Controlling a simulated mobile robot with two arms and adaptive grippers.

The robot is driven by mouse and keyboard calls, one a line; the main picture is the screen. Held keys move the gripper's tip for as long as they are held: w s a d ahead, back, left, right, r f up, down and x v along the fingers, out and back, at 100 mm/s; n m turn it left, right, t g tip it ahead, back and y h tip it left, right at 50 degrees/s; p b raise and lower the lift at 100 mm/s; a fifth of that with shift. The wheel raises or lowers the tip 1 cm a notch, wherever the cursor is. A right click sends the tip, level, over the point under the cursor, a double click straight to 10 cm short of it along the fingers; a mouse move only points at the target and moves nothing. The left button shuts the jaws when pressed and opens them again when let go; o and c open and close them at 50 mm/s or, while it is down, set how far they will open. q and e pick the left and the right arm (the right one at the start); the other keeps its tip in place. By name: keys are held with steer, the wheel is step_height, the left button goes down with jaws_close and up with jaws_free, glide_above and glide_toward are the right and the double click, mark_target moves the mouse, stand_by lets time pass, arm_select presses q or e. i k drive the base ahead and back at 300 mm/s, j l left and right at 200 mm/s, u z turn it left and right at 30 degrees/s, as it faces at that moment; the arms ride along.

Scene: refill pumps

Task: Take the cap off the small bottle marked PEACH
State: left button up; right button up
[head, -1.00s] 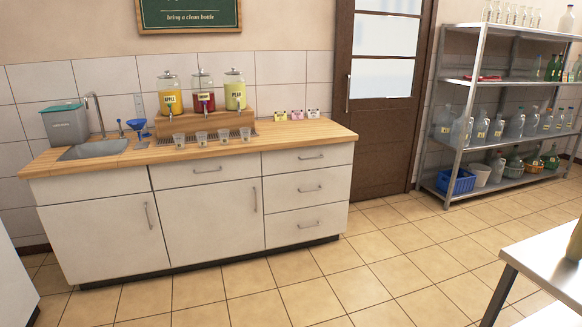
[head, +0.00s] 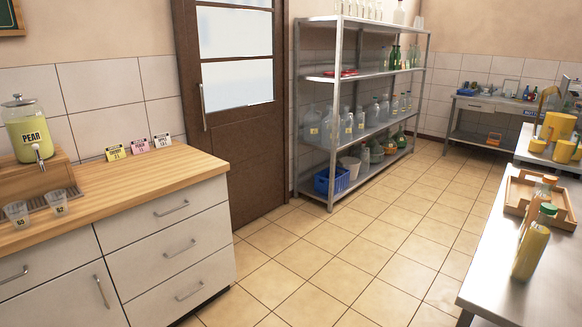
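I cannot make out a small bottle marked PEACH in the head view. A bottle with yellow contents and a green cap (head: 531,246) stands upright near the front edge of the steel table at the right; I see no readable marking on it. Another bottle (head: 543,190), partly hidden, stands by the wooden tray (head: 517,192) behind it. Neither of my grippers is in view.
The steel table (head: 487,262) fills the right side, with yellow containers (head: 557,126) farther back. A counter (head: 150,180) with a PEAR dispenser (head: 27,128) is at left. A bottle shelf (head: 345,130) stands behind. The tiled floor (head: 340,250) between is clear.

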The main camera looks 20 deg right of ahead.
mark_target(544, 195)
steer(key=i+z, duration=0.35)
steer(key=i+j+z, duration=0.1)
steer(key=i+z, duration=0.25)
steer(key=i, duration=0.2)
steer(key=i+j+z, duration=0.7)
steer(key=i, duration=0.2)
steer(key=i+j+z, duration=0.15)
steer(key=z, duration=0.3)
steer(key=i+j+z, duration=0.25)
steer(key=z, duration=0.2)
steer(key=i+j+z, duration=0.15)
steer(key=j+z, duration=0.3)
steer(key=i+j+z, duration=0.1)
steer(key=j+z, duration=0.15)
steer(key=z, duration=0.2)
steer(key=i+j+z, duration=0.1)
steer(key=j+z, duration=0.3)
steer(key=j, duration=0.2)
steer(key=j+z, duration=0.4)
steer(key=j, duration=0.15)
steer(key=j+z, duration=0.4)
steer(key=j, duration=0.25)
